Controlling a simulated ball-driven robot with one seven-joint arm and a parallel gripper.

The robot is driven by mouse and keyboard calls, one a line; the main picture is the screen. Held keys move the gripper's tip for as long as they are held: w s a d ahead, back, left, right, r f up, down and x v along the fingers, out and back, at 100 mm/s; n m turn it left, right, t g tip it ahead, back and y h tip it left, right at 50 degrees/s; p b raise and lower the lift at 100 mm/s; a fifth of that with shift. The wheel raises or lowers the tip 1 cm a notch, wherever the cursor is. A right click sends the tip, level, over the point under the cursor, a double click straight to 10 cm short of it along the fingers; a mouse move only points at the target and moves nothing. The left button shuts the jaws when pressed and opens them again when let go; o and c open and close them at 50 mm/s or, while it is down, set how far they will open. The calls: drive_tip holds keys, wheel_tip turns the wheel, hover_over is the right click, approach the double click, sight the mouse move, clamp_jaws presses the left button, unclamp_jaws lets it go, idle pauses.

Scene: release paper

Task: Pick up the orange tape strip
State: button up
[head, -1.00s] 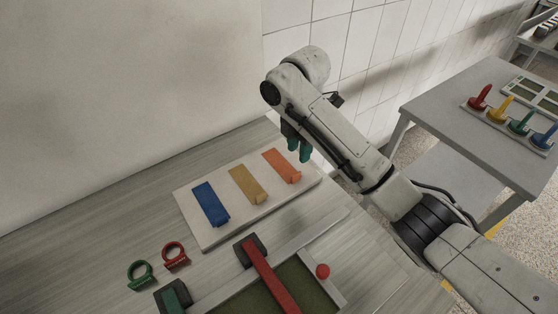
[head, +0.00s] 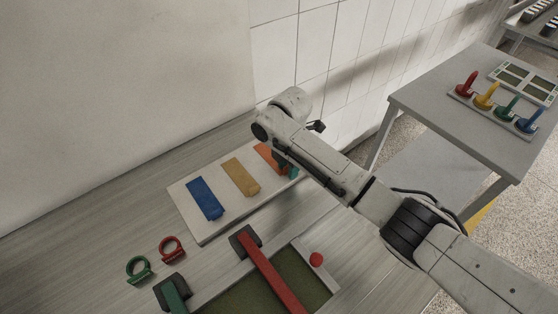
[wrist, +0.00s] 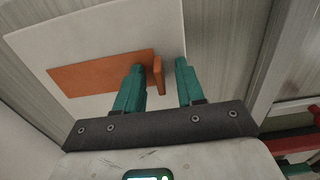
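The orange tape strip (wrist: 100,74) lies flat on the white board (wrist: 75,29), with an upturned tab (wrist: 158,76) at one end. My gripper (wrist: 160,75) is open, with its green fingers on either side of the tab in the wrist view. The left finger is close to the tab, and a wider gap shows on the right. In the head view, the arm hides part of the orange strip (head: 265,155), and my gripper (head: 287,170) is low over its tab end. Whether a finger touches the tab cannot be told.
A yellow strip (head: 240,176) and a blue strip (head: 205,198) lie on the same board.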

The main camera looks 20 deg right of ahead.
drive_tip(key=shift+c, duration=0.4)
clamp_jaws()
drive_tip(key=shift+r, duration=0.1)
